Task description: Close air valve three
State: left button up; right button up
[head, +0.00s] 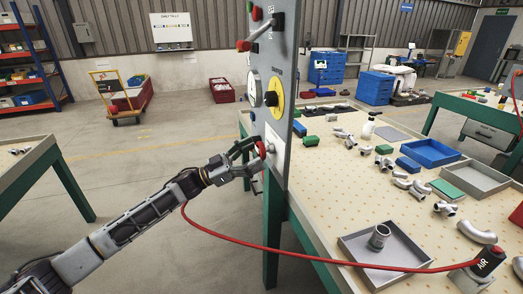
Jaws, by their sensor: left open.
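A grey upright panel (284,60) carries several controls, seen at a steep angle. A red round knob (264,149) sits low on it, on a white plate. I cannot read any number marking air valve three. My left gripper (252,156) is open at the red knob, with its fingers above and below it; whether they touch it I cannot tell. A red-tipped lever (244,45) sticks out higher up. Below it are a white gauge (255,88) and a black knob on a yellow disc (273,98). My right gripper is out of view.
A pegboard-topped bench (330,190) right of the panel holds metal pipe castings, a blue tray (430,152) and grey trays. A red hose (330,258) runs across its front to a fitting marked AIR (487,262). Open floor lies left of the panel.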

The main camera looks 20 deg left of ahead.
aim_at(258, 152)
pick_arm(q)
jog(key=shift+x, duration=1.6)
jog(key=shift+c, duration=0.3)
jog(key=c, duration=1)
